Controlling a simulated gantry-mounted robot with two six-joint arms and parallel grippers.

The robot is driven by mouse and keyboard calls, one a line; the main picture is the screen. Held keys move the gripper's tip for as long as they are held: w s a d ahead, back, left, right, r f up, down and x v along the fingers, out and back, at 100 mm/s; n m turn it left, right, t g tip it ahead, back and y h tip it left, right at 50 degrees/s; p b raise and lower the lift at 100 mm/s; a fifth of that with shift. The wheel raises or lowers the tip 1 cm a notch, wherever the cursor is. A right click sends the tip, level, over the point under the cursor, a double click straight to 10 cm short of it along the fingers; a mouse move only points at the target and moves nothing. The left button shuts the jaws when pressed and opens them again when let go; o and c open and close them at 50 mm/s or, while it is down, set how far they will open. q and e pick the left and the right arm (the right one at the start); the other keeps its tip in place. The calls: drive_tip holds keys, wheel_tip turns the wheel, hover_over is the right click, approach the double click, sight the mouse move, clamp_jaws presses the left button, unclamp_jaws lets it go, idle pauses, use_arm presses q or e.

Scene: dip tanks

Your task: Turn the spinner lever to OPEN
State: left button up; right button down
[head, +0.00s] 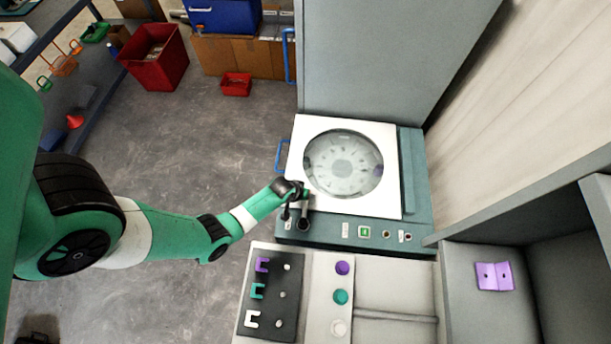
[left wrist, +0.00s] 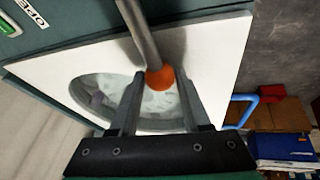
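The spinner (head: 375,213) is a teal machine with a white top and a round window (head: 344,163). Its lever shows in the left wrist view as a metal rod (left wrist: 138,30) with an orange ball knob (left wrist: 160,78). The word OPEN (left wrist: 29,13) is on the panel at upper left there. My left gripper (head: 296,196) is at the front left of the spinner, over the control strip. In the left wrist view its fingers (left wrist: 160,92) stand on both sides of the knob; whether they press on it is unclear. My right gripper is not in view.
A purple piece (head: 494,276) lies in the grey bay at right. Red bins (head: 158,57) stand on the floor at back left. A wall rises on the right.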

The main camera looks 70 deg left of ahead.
use_arm(q)
clamp_jaws()
idle(1.0)
